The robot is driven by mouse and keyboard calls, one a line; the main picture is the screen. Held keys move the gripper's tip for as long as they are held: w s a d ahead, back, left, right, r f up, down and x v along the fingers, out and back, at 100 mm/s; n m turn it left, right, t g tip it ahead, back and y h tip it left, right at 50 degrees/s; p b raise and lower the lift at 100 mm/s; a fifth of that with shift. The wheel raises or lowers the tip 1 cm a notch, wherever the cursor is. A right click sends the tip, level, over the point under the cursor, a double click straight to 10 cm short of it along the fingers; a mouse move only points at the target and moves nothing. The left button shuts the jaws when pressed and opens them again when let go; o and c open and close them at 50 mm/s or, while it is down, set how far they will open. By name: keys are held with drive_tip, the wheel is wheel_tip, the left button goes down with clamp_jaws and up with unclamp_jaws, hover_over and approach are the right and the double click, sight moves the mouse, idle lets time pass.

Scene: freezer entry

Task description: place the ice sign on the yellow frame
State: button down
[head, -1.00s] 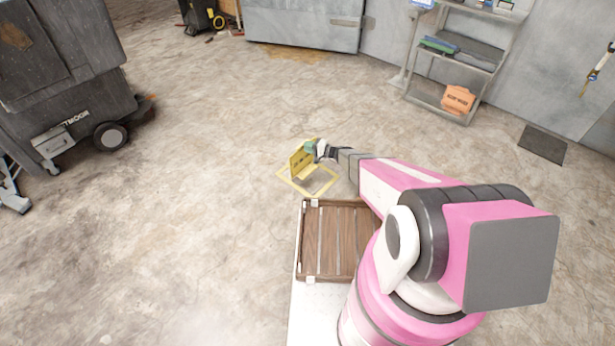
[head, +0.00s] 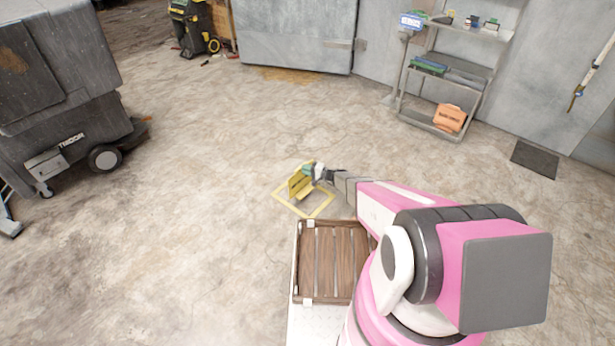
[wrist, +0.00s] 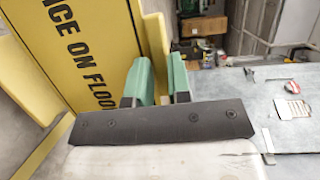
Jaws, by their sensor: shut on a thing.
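The yellow ice sign (head: 299,186) stands folded out and upright within the yellow frame (head: 319,211) marked on the floor. I cannot tell whether its feet touch the floor. In the wrist view the sign (wrist: 75,45) fills the left side, with black letters reading "ICE ON FLOOR". My gripper (head: 312,171), with green fingers, is shut on the sign's upper part. In the wrist view the gripper (wrist: 161,82) shows its green fingers at the sign's right edge; the exact grip point is partly hidden.
A wooden slatted crate (head: 334,262) rests on a white surface just in front of the frame. A dark wheeled bin (head: 60,90) stands at left. A grey shelf (head: 455,75) with an orange box (head: 449,118) stands at back right. The floor around the frame is clear.

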sight(301, 179)
drive_tip(key=shift+w+d+f, duration=0.1)
drive_tip(key=shift+d+f, duration=0.05)
drive_tip(key=shift+f, duration=0.6)
drive_tip(key=shift+w+d+f, duration=0.1)
drive_tip(key=shift+w+f, duration=0.05)
drive_tip(key=shift+f, duration=0.65)
drive_tip(key=shift+w+d+f, duration=0.1)
drive_tip(key=shift+d+f, duration=0.05)
drive_tip(key=shift+f, duration=0.75)
drive_tip(key=c, duration=1.1)
unclamp_jaws()
drive_tip(key=shift+o, duration=0.2)
drive_tip(key=shift+r, duration=0.2)
